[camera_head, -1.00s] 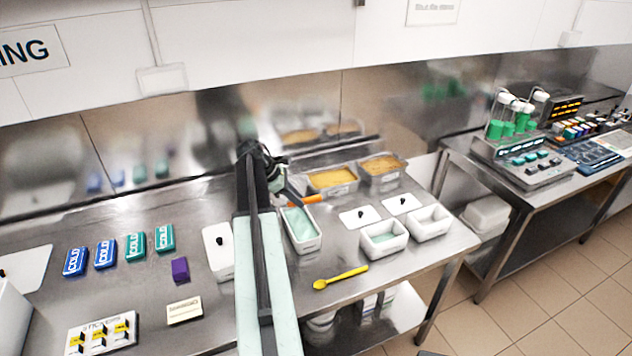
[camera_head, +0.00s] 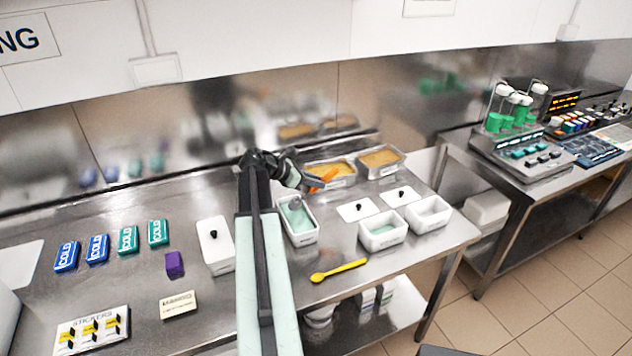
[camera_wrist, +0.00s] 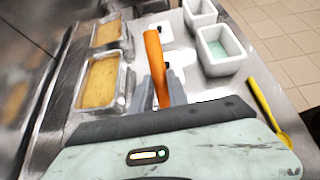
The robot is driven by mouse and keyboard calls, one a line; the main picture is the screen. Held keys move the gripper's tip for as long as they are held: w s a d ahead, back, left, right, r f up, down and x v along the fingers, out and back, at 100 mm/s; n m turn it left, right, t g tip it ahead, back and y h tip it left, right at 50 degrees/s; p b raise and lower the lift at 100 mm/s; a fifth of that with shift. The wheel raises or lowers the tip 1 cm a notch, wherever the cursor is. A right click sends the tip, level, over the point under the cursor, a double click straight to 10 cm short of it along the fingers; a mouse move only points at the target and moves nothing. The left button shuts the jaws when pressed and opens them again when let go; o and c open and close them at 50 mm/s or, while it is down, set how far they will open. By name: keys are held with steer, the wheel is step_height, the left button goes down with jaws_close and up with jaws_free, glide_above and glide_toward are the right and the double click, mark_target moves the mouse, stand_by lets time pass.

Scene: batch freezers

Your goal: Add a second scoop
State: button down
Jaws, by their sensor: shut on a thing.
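My gripper (camera_head: 310,184) is shut on an orange-handled tool (camera_head: 322,179). Its handle also shows in the wrist view (camera_wrist: 155,66), pointing up and away; its working end is hidden. In the head view the handle overlaps the near edge of the left steel pan (camera_head: 334,184) of yellow contents; contact is unclear. The right steel pan (camera_head: 383,171) also holds yellow contents. A long white tub (camera_head: 303,239) with mint-green contents stands nearer me, with a small unclear grey shape at its far end. A white tub (camera_head: 383,243) has mint green inside. Another tub (camera_head: 430,220) looks empty.
Two white lids (camera_head: 357,211) lie between pans and tubs. A yellow spoon (camera_head: 338,270) lies near the front edge. Blue and teal COLD blocks (camera_head: 97,249) and a purple block (camera_head: 174,264) are at left.

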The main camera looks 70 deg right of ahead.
mark_target(311, 189)
steer(key=shift+w+a+f+b, duration=0.1)
steer(key=shift+f+b, duration=2.05)
steer(key=shift+f, duration=0.3)
steer(key=shift+w+r+p, duration=0.1)
steer(key=shift+r+p, duration=0.2)
steer(key=shift+p, duration=0.2)
steer(key=shift+s+t+y+p, duration=0.25)
steer(key=shift+t+y+p, duration=0.2)
steer(key=shift+p, duration=0.35)
steer(key=r+p, duration=0.3)
steer(key=p, duration=0.1)
steer(key=shift+d+r, duration=0.2)
steer(key=shift+r, duration=0.2)
steer(key=t+y+p, duration=0.1)
steer(key=p, duration=0.1)
steer(key=s+d+t+y+p, duration=0.1)
steer(key=p, duration=0.1)
steer(key=shift+s+r, duration=0.2)
steer(key=shift+s+d+t+p, duration=0.15)
steer(key=shift+t+p, duration=0.4)
steer(key=shift+p, duration=0.15)
steer(key=shift+f+y, duration=0.1)
steer(key=shift+y, duration=0.15)
